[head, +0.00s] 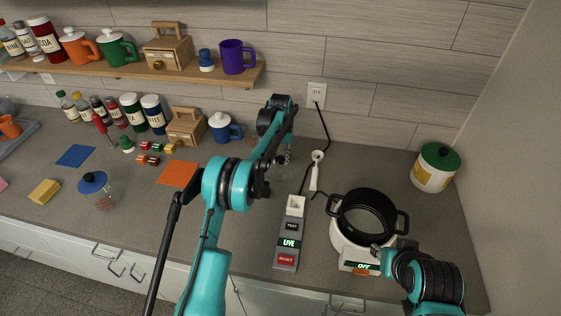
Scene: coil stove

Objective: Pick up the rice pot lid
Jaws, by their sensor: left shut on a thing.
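The rice pot (346,208) is black with two side handles. It sits open in a white cooker (347,240) at the right, whose front panel reads OFF. My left gripper (282,160) is at the back of the counter, left of the pot. It is shut on what appears to be a clear lid (284,172), faint against the counter and partly hidden by my arm. My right gripper (378,250) is at the front of the cooker by the OFF panel; its fingers are too small to read.
A grey switch box (290,247) with TEST, LIVE and RESET labels lies between my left arm and the cooker. A green-lidded canister (435,168) stands back right. An orange mat (178,173) lies left.

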